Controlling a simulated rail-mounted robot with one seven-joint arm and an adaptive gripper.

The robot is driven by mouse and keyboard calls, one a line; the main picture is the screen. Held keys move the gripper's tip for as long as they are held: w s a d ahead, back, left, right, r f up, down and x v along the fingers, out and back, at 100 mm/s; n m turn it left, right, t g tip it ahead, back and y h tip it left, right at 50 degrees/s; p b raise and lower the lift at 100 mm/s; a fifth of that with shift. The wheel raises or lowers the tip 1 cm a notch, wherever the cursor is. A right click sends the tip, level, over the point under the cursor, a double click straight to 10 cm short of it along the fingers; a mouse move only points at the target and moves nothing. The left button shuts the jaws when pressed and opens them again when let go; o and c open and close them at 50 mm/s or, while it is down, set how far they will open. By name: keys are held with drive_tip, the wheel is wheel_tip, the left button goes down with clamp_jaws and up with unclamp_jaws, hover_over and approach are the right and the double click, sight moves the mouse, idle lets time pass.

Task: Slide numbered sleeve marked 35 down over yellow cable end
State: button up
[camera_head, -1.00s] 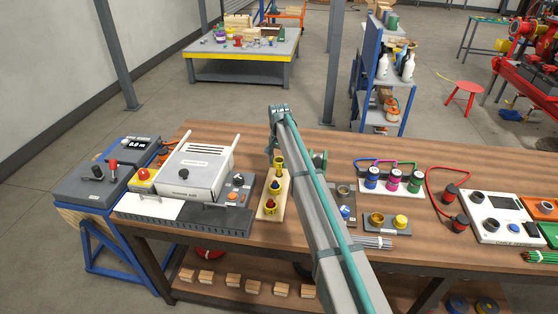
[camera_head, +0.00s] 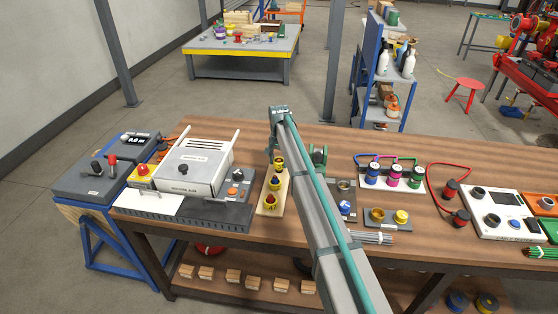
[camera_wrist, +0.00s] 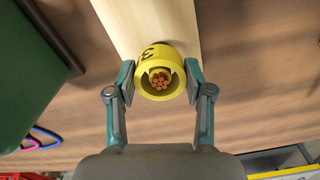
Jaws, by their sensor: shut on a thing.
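My gripper (camera_wrist: 160,83) is shut on a yellow sleeve (camera_wrist: 145,88), one fingertip on each side. Part of a black number, which looks like a 3, shows on its wall; the rest is out of sight. Inside the sleeve's open end is a yellow cable end (camera_wrist: 160,80) with copper strands, with the sleeve around it. How far down the sleeve sits cannot be told. In the head view my gripper (camera_head: 279,152) is over the back of a narrow wooden board (camera_head: 284,193), with the yellow sleeve (camera_head: 279,163) beneath it.
A white-lidded machine (camera_head: 195,175) is close on the left. A green spool (camera_head: 318,155) and a grey block with a dark ring (camera_head: 345,187) are on the right. My arm hides part of the bench.

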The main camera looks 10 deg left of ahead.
drive_tip(key=shift+f, duration=0.85)
drive_tip(key=o, duration=1)
drive_tip(key=shift+r, duration=0.1)
